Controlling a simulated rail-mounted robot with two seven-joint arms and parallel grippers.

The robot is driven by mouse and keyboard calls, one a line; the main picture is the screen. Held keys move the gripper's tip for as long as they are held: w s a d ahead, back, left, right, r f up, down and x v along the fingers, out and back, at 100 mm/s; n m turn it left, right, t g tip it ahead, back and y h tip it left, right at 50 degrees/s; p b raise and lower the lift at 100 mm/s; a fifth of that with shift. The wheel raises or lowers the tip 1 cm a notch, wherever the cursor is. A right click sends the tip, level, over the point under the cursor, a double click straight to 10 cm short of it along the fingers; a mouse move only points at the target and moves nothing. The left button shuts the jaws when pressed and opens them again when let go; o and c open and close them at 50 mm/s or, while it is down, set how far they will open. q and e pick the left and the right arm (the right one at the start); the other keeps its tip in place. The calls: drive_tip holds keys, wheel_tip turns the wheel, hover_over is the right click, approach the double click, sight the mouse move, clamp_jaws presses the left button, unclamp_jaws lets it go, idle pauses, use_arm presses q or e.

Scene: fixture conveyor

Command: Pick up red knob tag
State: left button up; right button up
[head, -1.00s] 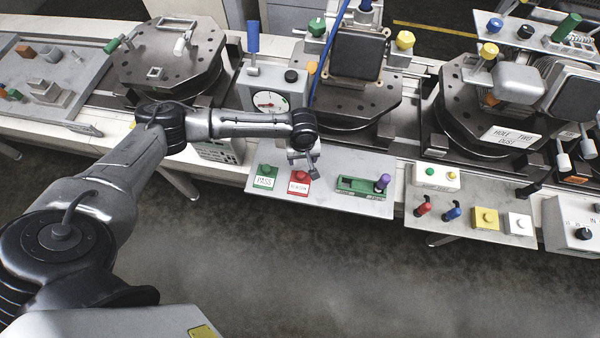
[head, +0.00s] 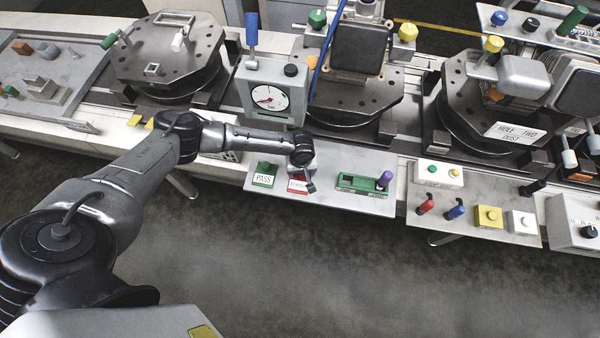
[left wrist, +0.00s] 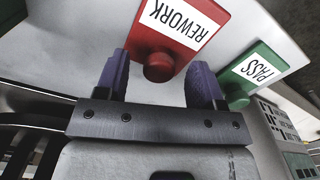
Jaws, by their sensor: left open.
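The red knob tag is a red block with a round red knob and a white REWORK label. It lies on the light grey shelf (head: 330,205), and in the head view the red tag (head: 298,187) is partly covered by my left gripper (head: 304,180). In the left wrist view the red tag (left wrist: 172,38) is at top centre, its knob between the two purple fingertips. My left gripper (left wrist: 158,82) is open, with one finger on each side of the knob. Whether the fingers touch it I cannot tell. My right gripper is not in view.
The green PASS tag (head: 265,174) sits just left of the red one and close to a finger in the wrist view. A green holder (head: 362,190) with a purple knob is to the right. A dial gauge box (head: 272,92) stands behind.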

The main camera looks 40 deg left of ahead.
use_arm(q)
drive_tip(key=shift+f, duration=0.35)
drive_tip(key=c, duration=1)
